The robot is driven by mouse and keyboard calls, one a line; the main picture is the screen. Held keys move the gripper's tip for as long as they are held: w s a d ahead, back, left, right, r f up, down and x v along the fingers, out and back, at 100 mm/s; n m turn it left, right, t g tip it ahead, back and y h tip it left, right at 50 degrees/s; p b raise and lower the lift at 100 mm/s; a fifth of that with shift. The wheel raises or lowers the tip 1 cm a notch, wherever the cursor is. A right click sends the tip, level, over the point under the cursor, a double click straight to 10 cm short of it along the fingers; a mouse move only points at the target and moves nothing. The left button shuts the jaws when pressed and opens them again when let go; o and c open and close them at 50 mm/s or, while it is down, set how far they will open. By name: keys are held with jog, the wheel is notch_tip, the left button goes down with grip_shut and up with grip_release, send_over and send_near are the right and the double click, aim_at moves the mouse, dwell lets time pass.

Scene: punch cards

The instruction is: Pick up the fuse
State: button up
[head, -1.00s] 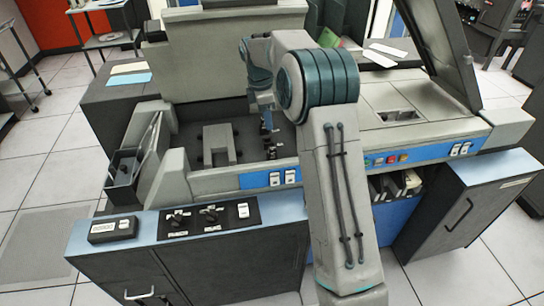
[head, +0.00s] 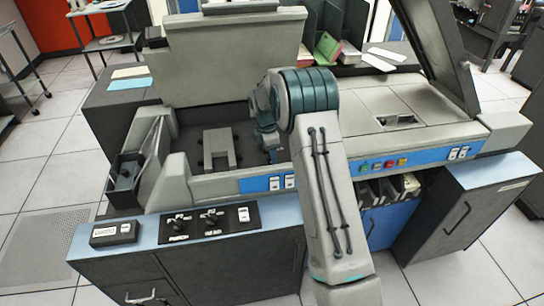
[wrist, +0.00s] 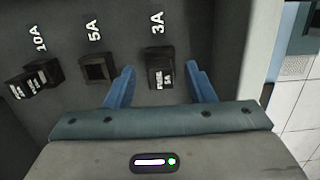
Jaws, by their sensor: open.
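In the wrist view a small black fuse (wrist: 161,72) stands at the position marked 3A, with "FUSE 5A" lettering on its face. My gripper (wrist: 160,69) is open, with one blue finger on each side of this fuse and visible gaps between. The square socket (wrist: 97,70) marked 5A looks empty. Another black fuse (wrist: 30,82) sits by the 10A mark at the left; its lettering is hard to read. In the head view my gripper is low in the machine's dark bay and mostly hidden behind my arm; the fuses are not discernible there.
The bay of the grey card machine (head: 230,185) has a front wall with switches and a grey block (head: 218,150) left of my arm. A control panel (head: 208,219) lies on the front ledge. Pale floor shows at the wrist view's right.

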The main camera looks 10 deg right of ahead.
jog(key=shift+f, duration=0.45)
jog(key=shift+c, duration=0.3)
jog(key=c, duration=1)
jog(key=shift+r, duration=0.1)
